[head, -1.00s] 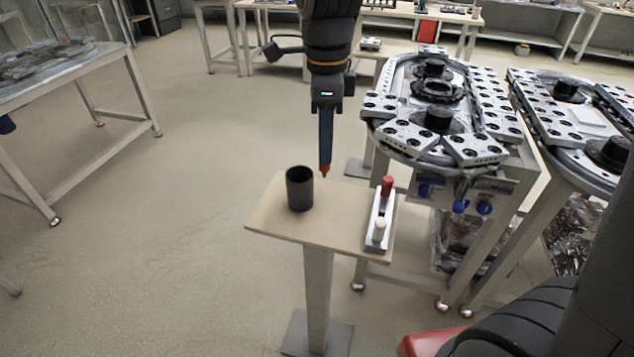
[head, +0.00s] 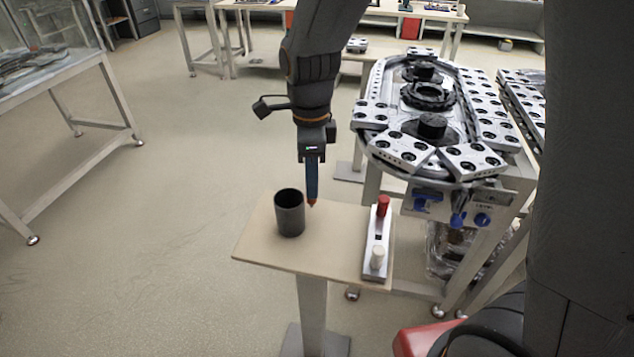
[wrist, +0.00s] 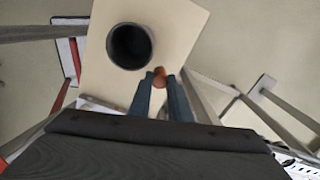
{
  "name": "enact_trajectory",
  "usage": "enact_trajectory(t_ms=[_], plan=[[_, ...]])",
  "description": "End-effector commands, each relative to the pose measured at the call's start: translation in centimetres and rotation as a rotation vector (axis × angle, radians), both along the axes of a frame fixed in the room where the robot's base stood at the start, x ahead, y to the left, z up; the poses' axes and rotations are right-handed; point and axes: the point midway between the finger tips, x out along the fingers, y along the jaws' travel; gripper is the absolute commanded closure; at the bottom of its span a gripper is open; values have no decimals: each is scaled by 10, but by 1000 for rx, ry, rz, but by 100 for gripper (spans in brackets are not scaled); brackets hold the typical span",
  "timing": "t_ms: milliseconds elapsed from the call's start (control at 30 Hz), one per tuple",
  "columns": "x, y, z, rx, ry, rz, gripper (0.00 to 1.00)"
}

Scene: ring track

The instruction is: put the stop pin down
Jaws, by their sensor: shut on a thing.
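My gripper (head: 312,199) points down over the small tan table (head: 262,248), just right of and behind the dark cup. It is shut on an orange-brown pin, the stop pin (head: 312,205). In the wrist view the pin (wrist: 159,77) shows between the two blue fingers (wrist: 160,72), beside the dark cup (wrist: 130,46). Only a short end of the pin shows; the fingers hide the rest. I cannot tell whether it touches the tabletop. The cup (head: 290,214) stands upright and open at the top.
A pale rack (head: 377,244) with a red peg (head: 383,206) and a whitish peg (head: 377,257) stands at the table's right side. The ring track (head: 420,115) is behind to the right. The tabletop in front of the cup is bare.

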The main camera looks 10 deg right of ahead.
Motion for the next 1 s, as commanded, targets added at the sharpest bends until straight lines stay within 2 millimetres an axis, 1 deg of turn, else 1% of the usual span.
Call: enact_trajectory(t_ms=[33,100,500,533,600,633,867,1000], plan=[[-1,-1,-6,-1,3,-1,100],[0,-1,-10,0,1,-2,100],[0,-2,-15,0,0,-4,100],[0,-2,-14,0,0,-4,78],[0,-2,-14,0,0,-4,66],[0,-2,-14,0,-1,-4,64],[1,-2,-14,0,-1,-4,64],[1,-1,-9,1,-2,-3,64]])
